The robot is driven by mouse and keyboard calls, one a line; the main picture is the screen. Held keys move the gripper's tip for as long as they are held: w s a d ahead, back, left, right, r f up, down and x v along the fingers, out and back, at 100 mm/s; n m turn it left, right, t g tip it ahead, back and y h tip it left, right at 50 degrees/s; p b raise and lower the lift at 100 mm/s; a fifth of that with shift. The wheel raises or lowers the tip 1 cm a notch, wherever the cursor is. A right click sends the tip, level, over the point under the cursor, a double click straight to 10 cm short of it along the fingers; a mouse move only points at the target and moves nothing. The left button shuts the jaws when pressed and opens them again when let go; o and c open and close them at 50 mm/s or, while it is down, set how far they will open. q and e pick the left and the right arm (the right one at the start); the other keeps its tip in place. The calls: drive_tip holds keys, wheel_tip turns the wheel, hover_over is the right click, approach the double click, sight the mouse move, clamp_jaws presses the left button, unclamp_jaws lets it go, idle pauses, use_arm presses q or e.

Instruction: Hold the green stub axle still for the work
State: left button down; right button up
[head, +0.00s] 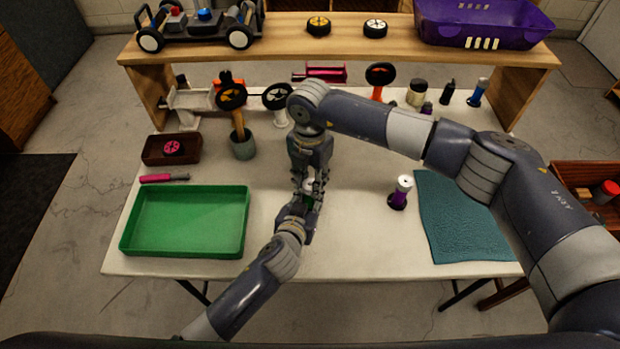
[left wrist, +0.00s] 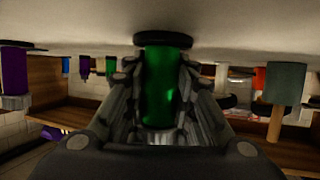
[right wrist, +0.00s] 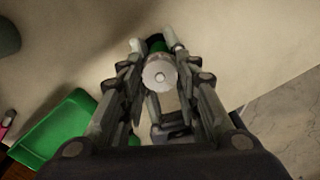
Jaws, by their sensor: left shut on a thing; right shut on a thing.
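The green stub axle (left wrist: 163,90) shows in the left wrist view as a green cylinder on a dark round base against the table top, and that view is upside down. My left gripper (head: 308,203) is shut around its sides. A pale round cap (right wrist: 160,75) with a small centre hole is at the axle's upper end. My right gripper (head: 310,184) comes from above and is shut on this cap, with a bit of green showing just beyond it in the right wrist view. In the head view the two grippers hide most of the axle.
A green tray (head: 185,252) lies left on the white table. A purple stub axle with a pale cap (head: 401,190) stands to the right, beside a teal mat (head: 465,215). A grey cup (head: 243,148) and a brown box (head: 155,158) stand at the back left.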

drive_tip(key=m, duration=0.4)
drive_tip(key=shift+w+m, duration=0.1)
drive_tip(key=shift+m, duration=0.2)
drive_tip(key=m, duration=0.4)
drive_tip(key=shift+m, duration=0.3)
drive_tip(key=m, duration=0.6)
drive_tip(key=shift+a+r+m, duration=0.15)
drive_tip(key=shift+a+m, duration=0.3)
drive_tip(key=shift+m, duration=0.55)
drive_tip(key=shift+d+m, duration=0.2)
drive_tip(key=shift+m, duration=1.2)
drive_tip(key=shift+w+m, duration=0.1)
drive_tip(key=shift+m, duration=0.2)
drive_tip(key=shift+d, duration=0.25)
drive_tip(key=o, duration=0.8)
